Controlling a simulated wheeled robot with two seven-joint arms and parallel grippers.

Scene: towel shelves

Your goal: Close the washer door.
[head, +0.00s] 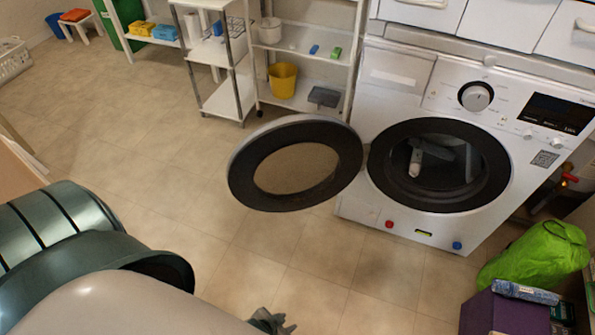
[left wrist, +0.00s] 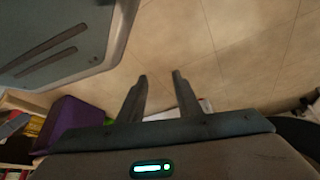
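The white washer (head: 440,150) stands at the right of the head view. Its round door (head: 247,180), a dark ring with a clear middle, hangs wide open to the left of the drum opening (head: 438,165). My left gripper (head: 272,322) shows only in part at the bottom edge of the head view, low over the floor and well apart from the door. In the left wrist view its two fingers (left wrist: 159,78) are spread with bare floor between their tips. The door is not clearly seen in the wrist view. My right gripper is not in view.
Shelves with a yellow bucket (head: 283,80) stand behind the door. A green bag (head: 538,255) and a purple box (head: 505,314) sit at the lower right. A red-handled valve (head: 569,177) is right of the washer. The tiled floor (head: 315,290) before the door is clear.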

